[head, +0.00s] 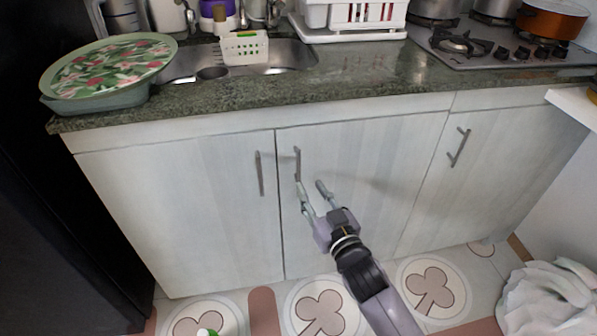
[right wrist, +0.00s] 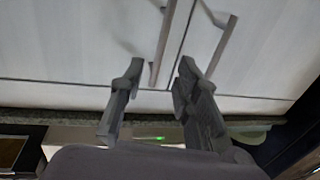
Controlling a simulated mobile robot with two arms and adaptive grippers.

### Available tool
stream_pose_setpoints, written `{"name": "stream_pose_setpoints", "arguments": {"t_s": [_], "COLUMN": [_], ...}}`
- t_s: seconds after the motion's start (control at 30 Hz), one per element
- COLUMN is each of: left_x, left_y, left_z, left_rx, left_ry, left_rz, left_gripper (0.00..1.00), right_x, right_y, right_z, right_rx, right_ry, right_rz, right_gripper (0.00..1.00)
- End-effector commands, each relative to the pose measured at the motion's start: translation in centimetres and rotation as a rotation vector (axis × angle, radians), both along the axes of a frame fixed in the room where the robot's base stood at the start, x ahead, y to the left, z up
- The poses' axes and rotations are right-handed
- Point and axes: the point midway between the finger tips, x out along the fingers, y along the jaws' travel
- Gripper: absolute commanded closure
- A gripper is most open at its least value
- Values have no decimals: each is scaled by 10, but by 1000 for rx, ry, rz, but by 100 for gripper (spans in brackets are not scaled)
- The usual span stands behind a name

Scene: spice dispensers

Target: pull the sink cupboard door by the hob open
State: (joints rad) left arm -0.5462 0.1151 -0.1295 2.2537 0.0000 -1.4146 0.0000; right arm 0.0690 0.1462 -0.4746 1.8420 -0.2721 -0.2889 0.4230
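The sink cupboard door by the hob (head: 375,165) is the pale middle door and looks shut, flush with its neighbours. Its grey bar handle (head: 297,163) stands upright near its left edge. My right gripper (head: 310,187) is open just in front of this door, its left finger overlapping the handle's lower end in the head view. In the right wrist view the fingers (right wrist: 158,68) are apart, and the handle (right wrist: 163,45) shows between them; I cannot tell whether they touch it. My left gripper is not in view.
The left sink door's handle (head: 259,173) is close beside, across the seam. Another door with a handle (head: 459,146) is at right. The green counter (head: 370,68) overhangs above, with sink and hob (head: 490,45). A white crumpled thing (head: 548,300) is on the floor at right.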

Motion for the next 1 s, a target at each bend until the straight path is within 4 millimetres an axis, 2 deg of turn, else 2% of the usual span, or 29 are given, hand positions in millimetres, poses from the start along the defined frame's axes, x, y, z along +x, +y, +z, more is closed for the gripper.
{"name": "stream_pose_setpoints", "arguments": {"t_s": [0.03, 0.2, 0.4, 0.6, 0.83, 1.0], "left_x": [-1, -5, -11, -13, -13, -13], "left_y": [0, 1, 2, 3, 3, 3], "left_z": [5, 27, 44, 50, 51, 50], "left_rx": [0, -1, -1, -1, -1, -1], "left_ry": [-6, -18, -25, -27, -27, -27], "left_rz": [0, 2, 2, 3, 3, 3], "left_gripper": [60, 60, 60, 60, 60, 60], "right_x": [12, 44, 70, 79, 79, 79], "right_y": [5, 19, 29, 33, 33, 33], "right_z": [-1, -1, -1, 0, 0, 0], "right_rx": [0, 1, 1, 0, 1, 0], "right_ry": [-3, -3, -2, 0, 0, 0], "right_rz": [0, 1, 0, 0, 0, 0], "right_gripper": [70, 70, 70, 70, 70, 81]}}
